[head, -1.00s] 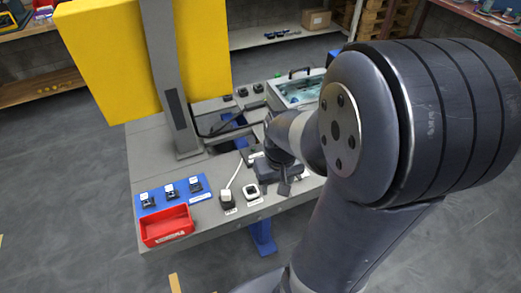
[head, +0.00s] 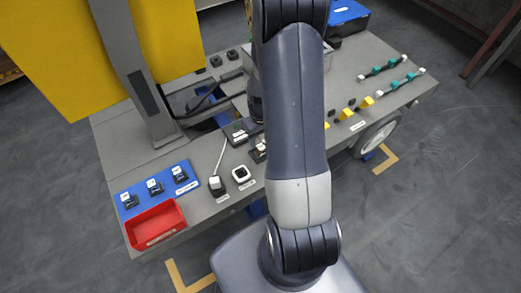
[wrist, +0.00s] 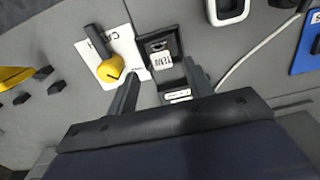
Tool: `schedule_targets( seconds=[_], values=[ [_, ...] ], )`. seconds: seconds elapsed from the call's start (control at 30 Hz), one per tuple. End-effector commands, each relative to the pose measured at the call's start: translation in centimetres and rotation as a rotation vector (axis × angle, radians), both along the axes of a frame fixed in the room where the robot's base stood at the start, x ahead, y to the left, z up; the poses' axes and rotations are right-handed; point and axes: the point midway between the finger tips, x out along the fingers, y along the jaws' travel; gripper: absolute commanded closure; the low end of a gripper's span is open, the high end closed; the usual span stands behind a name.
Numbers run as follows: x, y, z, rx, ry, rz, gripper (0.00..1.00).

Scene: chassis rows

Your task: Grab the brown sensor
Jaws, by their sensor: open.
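I cannot make out a clearly brown sensor in either view. In the wrist view my gripper (wrist: 161,72) is open, with one finger on each side of a dark square device (wrist: 158,44) bearing a white label that seems to read TEMP. I see no contact between the fingers and it. In the head view my arm hides the gripper's fingers. A dark device with a white top (head: 258,150) shows just left of my arm.
A white square device (head: 241,174) and a corded black one (head: 217,186) stand nearby. A red bin (head: 156,226) and blue mat (head: 128,190) with several sensors are at left. Yellow parts (head: 367,102) and teal parts (head: 393,85) lie at right. A grey post (head: 150,105) rises behind.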

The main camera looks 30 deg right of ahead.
Motion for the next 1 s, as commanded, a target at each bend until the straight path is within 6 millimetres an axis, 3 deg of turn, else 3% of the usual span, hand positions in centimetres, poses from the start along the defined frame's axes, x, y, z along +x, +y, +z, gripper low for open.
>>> schedule_targets(
  seconds=[0.17,0.6,0.87,1.0],
  values=[
    [-0.1,0.1,-0.9,0.001,0.002,0.000,0.51],
    [-0.1,0.2,-5.5,0.001,0.002,0.000,0.51],
    [0.0,0.2,-5.7,0.000,0.000,0.000,0.51],
    [0.0,0.2,-5.7,0.000,0.000,0.000,0.60]
  ],
)
